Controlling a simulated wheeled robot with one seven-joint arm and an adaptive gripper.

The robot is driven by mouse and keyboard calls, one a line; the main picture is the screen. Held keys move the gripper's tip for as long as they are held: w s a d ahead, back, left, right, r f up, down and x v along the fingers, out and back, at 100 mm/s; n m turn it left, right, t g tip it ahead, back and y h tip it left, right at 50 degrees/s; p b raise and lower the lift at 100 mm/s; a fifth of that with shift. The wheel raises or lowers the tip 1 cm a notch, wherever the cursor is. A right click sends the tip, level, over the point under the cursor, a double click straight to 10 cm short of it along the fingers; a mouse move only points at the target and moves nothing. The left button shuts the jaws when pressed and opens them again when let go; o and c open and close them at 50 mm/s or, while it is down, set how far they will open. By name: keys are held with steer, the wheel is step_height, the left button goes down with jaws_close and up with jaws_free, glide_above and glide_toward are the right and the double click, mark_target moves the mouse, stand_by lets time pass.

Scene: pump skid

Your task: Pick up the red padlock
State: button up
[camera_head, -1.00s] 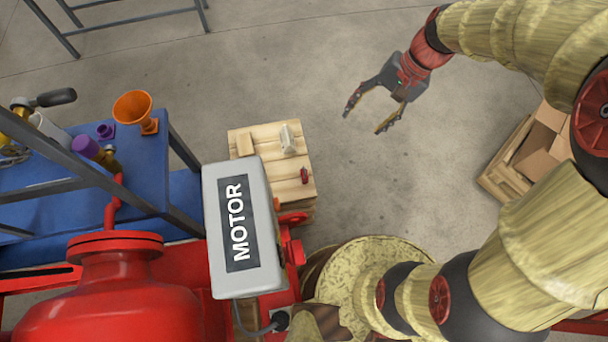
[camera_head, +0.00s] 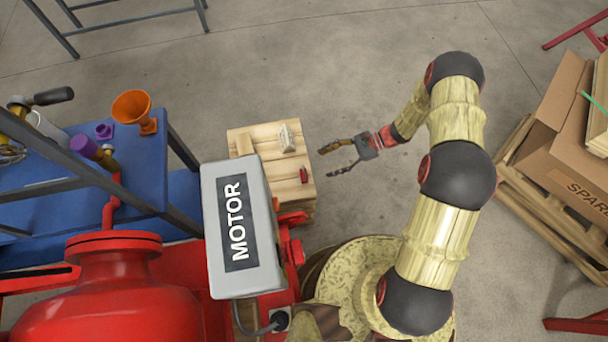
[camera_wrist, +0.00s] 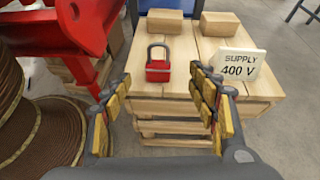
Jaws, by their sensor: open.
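The red padlock (camera_head: 304,174) lies near the right edge of a wooden crate top (camera_head: 270,185) in the head view. My gripper (camera_head: 326,162) is open and empty, just right of the crate in the head view. Its two fingers frame the near crate edge in the wrist view (camera_wrist: 160,92), apart from the padlock.
A "SUPPLY 400 V" sign (camera_wrist: 238,65) stands right of the padlock. Wooden blocks (camera_wrist: 165,20) sit behind it. The grey motor box (camera_head: 240,230) and red pump (camera_head: 110,290) are left of my arm. A cardboard box (camera_head: 570,140) rests at the right.

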steer(key=shift+m+y, duration=0.4)
steer(key=shift+m, duration=0.1)
steer(key=s+a+f+b, duration=0.1)
steer(key=a+f, duration=0.1)
steer(key=a+f+b, duration=0.1)
steer(key=a+f, duration=0.1)
steer(key=a, duration=0.1)
steer(key=s+a+f+b, duration=0.1)
steer(key=a+f, duration=0.1)
steer(key=shift+s+a, duration=0.3)
steer(key=shift+a, duration=0.1)
steer(key=c, duration=0.4)
steer(key=c, duration=0.9)
